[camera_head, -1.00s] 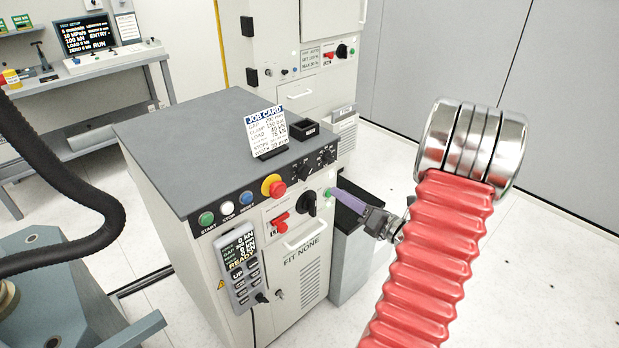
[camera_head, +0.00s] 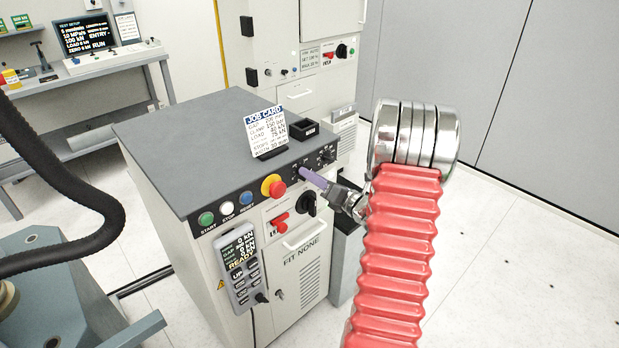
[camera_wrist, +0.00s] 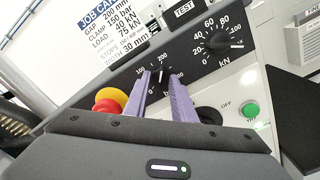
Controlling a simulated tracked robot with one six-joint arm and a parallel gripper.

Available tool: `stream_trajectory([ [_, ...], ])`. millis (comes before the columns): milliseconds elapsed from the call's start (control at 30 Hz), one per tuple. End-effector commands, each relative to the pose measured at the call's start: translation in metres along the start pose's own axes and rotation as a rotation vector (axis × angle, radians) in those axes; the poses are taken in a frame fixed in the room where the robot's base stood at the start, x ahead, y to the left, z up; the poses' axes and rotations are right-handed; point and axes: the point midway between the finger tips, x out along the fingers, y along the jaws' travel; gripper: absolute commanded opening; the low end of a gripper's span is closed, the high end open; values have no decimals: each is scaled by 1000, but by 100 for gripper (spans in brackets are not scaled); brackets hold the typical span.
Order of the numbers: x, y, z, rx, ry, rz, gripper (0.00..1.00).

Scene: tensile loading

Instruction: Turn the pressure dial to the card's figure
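The pressure dial (camera_wrist: 161,76) is a black knob on the dark panel strip, with 100 and 200 marked around it. Its white pointer stands roughly upright, close to the 200 mark; the exact reading is unclear. My gripper (camera_wrist: 162,78) has two purple fingers apart, one on each side of the knob; I cannot tell whether they touch it. In the head view my gripper (camera_head: 303,173) reaches the panel and hides much of the dial. The white job card (camera_head: 267,133) stands on the cabinet top; in the wrist view the card (camera_wrist: 110,30) reads CLAMP 150 bar.
A kN dial (camera_wrist: 217,42) sits to the right of the fingers. A red and yellow emergency stop (camera_head: 273,187) is close on the left. A black rotary switch (camera_head: 308,203) and a green lamp (camera_wrist: 251,110) are below. A handheld pendant (camera_head: 241,262) hangs on the cabinet front.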

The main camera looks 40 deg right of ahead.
Motion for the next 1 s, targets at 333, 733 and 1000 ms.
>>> stream_trajectory([
  [333,2,0,0,0,0,0,21],
  [733,2,0,0,0,0,-1,0],
  [1000,2,3,-3,-1,2,1,0],
])
